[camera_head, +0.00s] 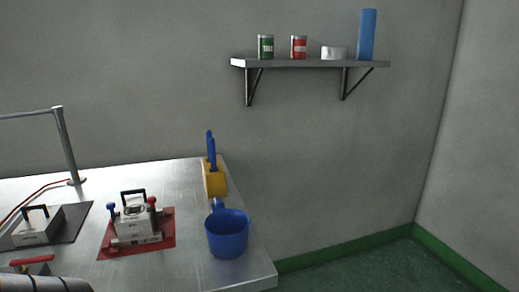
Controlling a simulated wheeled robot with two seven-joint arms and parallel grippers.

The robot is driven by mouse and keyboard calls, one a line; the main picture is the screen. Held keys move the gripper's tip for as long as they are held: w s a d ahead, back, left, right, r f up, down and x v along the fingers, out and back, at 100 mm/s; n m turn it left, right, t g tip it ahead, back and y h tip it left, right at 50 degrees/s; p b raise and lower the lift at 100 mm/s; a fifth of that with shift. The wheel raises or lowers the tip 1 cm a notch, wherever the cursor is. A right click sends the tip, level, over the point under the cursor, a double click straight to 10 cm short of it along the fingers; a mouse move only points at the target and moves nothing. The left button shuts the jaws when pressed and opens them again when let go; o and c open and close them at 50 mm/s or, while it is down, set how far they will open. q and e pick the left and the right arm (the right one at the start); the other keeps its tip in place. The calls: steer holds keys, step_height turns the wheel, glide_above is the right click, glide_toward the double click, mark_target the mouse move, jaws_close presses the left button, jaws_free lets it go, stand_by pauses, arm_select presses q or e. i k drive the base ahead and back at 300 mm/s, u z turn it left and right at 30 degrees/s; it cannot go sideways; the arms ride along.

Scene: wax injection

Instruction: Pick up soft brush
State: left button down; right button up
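A yellow holder (214,181) stands near the back right edge of the metal table. Blue handles (211,150) stick up out of it, at least two. What is at their lower ends is hidden inside the holder, so I cannot tell whether one is the soft brush. No bristles show anywhere. Neither of my grippers is in view.
A blue pot (227,236) stands in front of the holder. A metal mold (136,219) sits on a red mat (166,239), with another mold (38,226) at left. A wall shelf (310,63) holds cans and a blue cylinder. Floor is clear at right.

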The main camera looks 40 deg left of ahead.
mark_target(212, 154)
steer(key=i, duration=2.3)
steer(key=u, duration=4.5)
